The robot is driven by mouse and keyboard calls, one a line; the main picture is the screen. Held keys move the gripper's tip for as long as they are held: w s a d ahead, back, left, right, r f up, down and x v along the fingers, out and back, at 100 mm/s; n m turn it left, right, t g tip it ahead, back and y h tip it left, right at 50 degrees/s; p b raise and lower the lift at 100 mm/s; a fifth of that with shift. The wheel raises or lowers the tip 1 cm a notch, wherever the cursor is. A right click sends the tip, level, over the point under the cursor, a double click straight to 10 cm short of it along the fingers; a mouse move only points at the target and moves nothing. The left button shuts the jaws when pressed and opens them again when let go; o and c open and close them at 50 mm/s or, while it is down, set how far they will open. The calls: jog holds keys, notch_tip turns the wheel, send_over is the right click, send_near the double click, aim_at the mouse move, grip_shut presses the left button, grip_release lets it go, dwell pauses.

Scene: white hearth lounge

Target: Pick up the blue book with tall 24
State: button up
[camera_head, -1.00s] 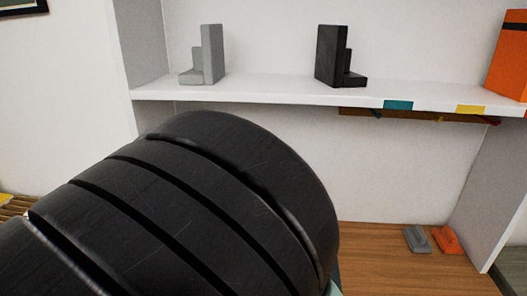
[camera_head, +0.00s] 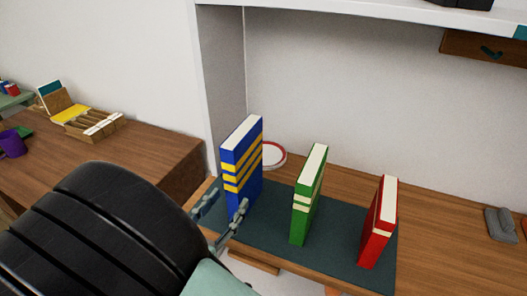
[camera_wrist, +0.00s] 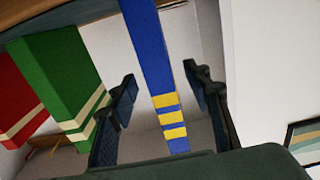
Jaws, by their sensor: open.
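The blue book (camera_head: 240,170) with yellow bands stands upright at the left end of a dark mat (camera_head: 275,225) on the wooden desk. My gripper (camera_head: 222,212) is open at the near side of this book, low down. In the wrist view the blue book (camera_wrist: 152,70) shows between the two open fingers of my gripper (camera_wrist: 160,100), with gaps on both sides. A green book (camera_head: 309,195) and a red book (camera_head: 379,222) stand upright to its right, spaced apart. My arm hides part of the desk at lower left.
A white shelf side panel (camera_head: 222,75) rises behind the blue book. A round red-rimmed thing (camera_head: 273,154) lies behind it. Grey bookend-like blocks (camera_head: 500,224) are at far right. Another wooden desk (camera_head: 130,150) with a rack (camera_head: 90,120) is at left.

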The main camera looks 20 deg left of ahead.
aim_at(246, 180)
jog(key=w, duration=0.6)
jog(key=w+d, duration=0.1)
jog(key=w, duration=0.2)
jog(key=shift+w+f+b, duration=0.1)
jog(key=shift+b, duration=0.3)
jog(key=shift+c, duration=0.4)
grip_shut()
